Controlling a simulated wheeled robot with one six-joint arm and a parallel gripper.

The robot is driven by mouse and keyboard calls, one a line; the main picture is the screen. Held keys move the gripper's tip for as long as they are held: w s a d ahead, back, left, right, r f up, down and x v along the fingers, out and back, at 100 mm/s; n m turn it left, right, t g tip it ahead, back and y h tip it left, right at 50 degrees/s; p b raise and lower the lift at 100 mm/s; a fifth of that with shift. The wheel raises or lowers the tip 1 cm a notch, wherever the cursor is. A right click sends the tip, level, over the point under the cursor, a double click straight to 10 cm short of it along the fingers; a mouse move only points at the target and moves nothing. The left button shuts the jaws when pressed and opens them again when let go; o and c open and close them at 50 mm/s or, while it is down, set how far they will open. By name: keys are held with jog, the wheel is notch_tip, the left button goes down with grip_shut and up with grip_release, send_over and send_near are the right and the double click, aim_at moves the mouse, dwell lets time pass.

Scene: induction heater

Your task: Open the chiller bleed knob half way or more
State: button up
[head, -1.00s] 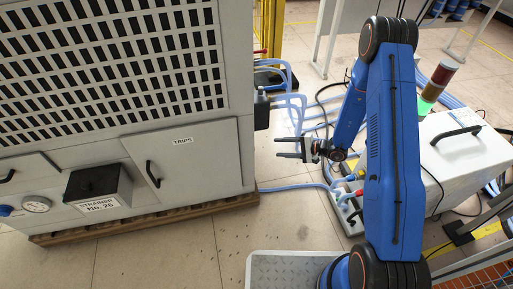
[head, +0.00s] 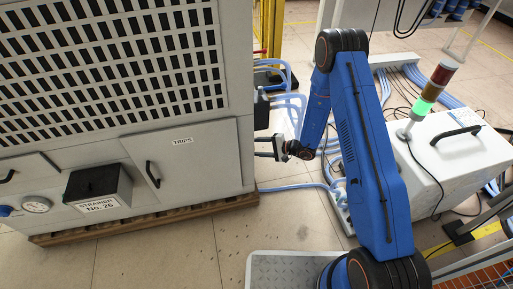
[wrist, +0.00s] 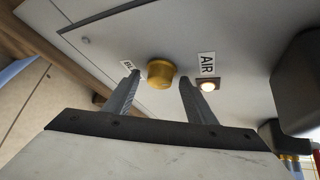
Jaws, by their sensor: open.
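The chiller bleed knob is most likely the round brass knob (wrist: 161,73) on a grey panel in the wrist view. A small label (wrist: 127,67) left of it is partly hidden by a finger and hard to read. My gripper (wrist: 159,80) is open and empty, with one finger to each side of the knob in the picture; I cannot tell how much gap is left in depth. In the head view my gripper (head: 265,147) is beside the right side of the big grey cabinet (head: 185,190). The knob is hidden there.
An AIR label (wrist: 207,64) and a small lit lamp (wrist: 207,86) are right of the knob. A dark box (wrist: 303,85) juts out further right. Blue hoses (head: 295,188) run over the floor. A white unit with a signal tower (head: 430,95) stands at right.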

jog(key=c, duration=1)
jog(key=shift+o, duration=0.2)
